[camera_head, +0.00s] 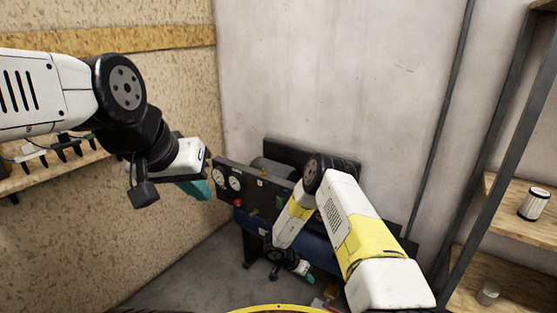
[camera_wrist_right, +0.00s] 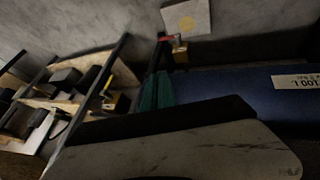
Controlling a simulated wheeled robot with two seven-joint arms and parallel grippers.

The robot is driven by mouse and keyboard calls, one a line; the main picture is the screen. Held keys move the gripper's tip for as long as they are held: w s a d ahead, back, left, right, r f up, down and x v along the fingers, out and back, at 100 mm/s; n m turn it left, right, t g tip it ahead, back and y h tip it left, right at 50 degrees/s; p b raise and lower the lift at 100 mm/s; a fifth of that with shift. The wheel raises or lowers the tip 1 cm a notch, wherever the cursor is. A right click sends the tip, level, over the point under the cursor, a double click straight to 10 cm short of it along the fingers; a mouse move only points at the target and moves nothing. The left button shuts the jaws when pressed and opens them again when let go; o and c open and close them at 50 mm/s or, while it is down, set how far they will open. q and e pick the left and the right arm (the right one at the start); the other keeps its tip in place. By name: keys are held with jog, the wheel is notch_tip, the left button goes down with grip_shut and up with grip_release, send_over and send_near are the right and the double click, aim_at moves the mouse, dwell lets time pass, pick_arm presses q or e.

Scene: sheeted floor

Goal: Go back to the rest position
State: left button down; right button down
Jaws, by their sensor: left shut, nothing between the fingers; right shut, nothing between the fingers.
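My left gripper (camera_head: 196,189) has teal fingers and hangs at the left centre of the head view, in front of the chipboard wall. It is shut and holds nothing. My right gripper (camera_head: 309,278) is low in the head view, below its folded yellow and white arm, in front of the machine. It is shut and empty. Its teal fingers also show in the right wrist view (camera_wrist_right: 156,91), beside a blue tank (camera_wrist_right: 225,86) with a "100 L" label. I cannot tell whether they touch the tank.
A compressor-like machine with gauges (camera_head: 228,179) stands against the grey wall, close behind my right arm. A metal-framed shelf (camera_head: 520,227) at right holds a white can (camera_head: 533,204) and a grey can (camera_head: 487,292). A wooden shelf (camera_head: 60,168) with dark items is at left.

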jog(key=w+a+r+n+t+y, duration=0.1)
jog(key=w+r+t+y, duration=0.1)
jog(key=w+r, duration=0.45)
jog(key=w+a+r+t+y, duration=0.1)
jog(key=w+a+r+t, duration=0.15)
jog(key=r, duration=0.75)
jog(key=w+a+r+n+t+y, duration=0.1)
jog(key=w+r+y, duration=0.1)
jog(key=w+r, duration=0.5)
jog(key=s+a+r+n+t+y, duration=0.1)
jog(key=s+r+y, duration=0.1)
jog(key=r, duration=0.9)
jog(key=s+a+r+n+t+y, duration=0.1)
jog(key=s+r+y, duration=0.15)
jog(key=r, duration=0.85)
jog(key=s+d+r+n+g+y, duration=0.1)
jog(key=s+r+n, duration=0.1)
jog(key=s+r, duration=0.6)
jog(key=s+d+r+n, duration=0.15)
jog(key=s+r, duration=0.35)
jog(key=s, duration=0.5)
jog(key=s+d+g+h, duration=0.1)
jog(key=s+d, duration=0.2)
jog(key=s, duration=0.6)
jog(key=s+d+g+h, duration=0.1)
jog(key=s+d, duration=0.3)
jog(key=s, duration=0.6)
jog(key=shift+s+f+n, duration=0.25)
jog(key=shift+n, duration=0.2)
